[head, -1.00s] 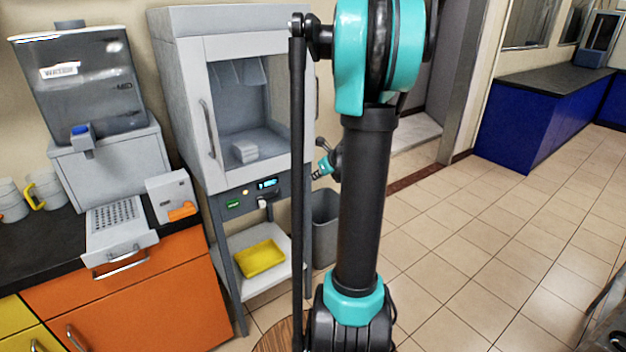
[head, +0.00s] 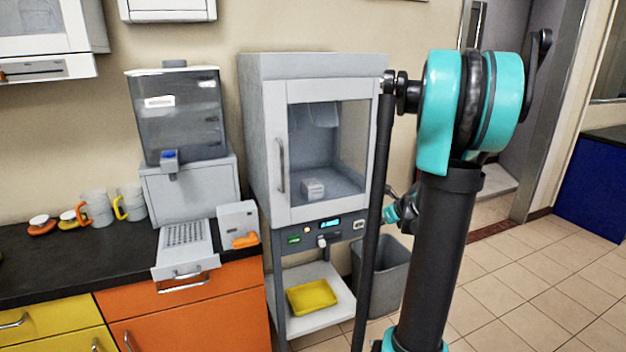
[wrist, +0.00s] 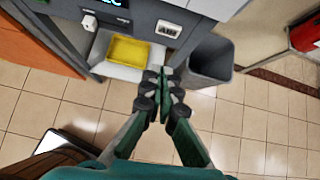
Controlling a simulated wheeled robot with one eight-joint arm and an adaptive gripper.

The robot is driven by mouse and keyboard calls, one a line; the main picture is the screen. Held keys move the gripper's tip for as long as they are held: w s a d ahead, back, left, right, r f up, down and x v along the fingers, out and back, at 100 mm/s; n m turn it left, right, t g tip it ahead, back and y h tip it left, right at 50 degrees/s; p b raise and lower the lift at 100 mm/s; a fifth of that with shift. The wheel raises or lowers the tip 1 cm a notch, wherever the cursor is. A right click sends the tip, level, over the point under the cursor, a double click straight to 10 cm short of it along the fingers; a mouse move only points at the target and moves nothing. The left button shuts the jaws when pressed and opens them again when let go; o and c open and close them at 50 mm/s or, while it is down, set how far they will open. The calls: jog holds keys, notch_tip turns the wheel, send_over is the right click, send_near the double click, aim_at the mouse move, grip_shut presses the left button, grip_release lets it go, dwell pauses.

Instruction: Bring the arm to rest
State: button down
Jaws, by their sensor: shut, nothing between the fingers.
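My gripper (wrist: 163,88) is shut and empty in the wrist view, its fingertips together in mid-air above the tiled floor. In the head view my arm (head: 437,230) stands upright at the right of the picture, in front of the grey cabinet's right side. The gripper itself is largely hidden there; only a small teal part of the arm's end shows behind the black rod.
A glass-doored grey cabinet (head: 255,150) stands over a shelf with a yellow tray (head: 312,297). A grey bin (head: 385,275) is beside it and shows in the wrist view (wrist: 211,62). A water dispenser (head: 180,115) and mugs stand on the black counter (head: 60,262). Floor at right is clear.

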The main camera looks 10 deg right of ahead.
jog(key=s+a+f+n+g, duration=0.1)
jog(key=s+a+n, duration=0.3)
jog(key=s+n, duration=0.4)
jog(key=s+a+f+n+g+h, duration=0.1)
jog(key=s+a+f+n, duration=0.2)
jog(key=s+n, duration=0.6)
jog(key=s+a+f+n+g+h, duration=0.1)
jog(key=s+a+n, duration=0.6)
jog(key=n, duration=0.8)
notch_tip(320, 180, down, 2)
jog(key=shift+s+f+g, duration=0.1)
jog(key=shift+s+g, duration=0.5)
jog(key=shift+s, duration=0.65)
jog(key=shift+a, duration=0.1)
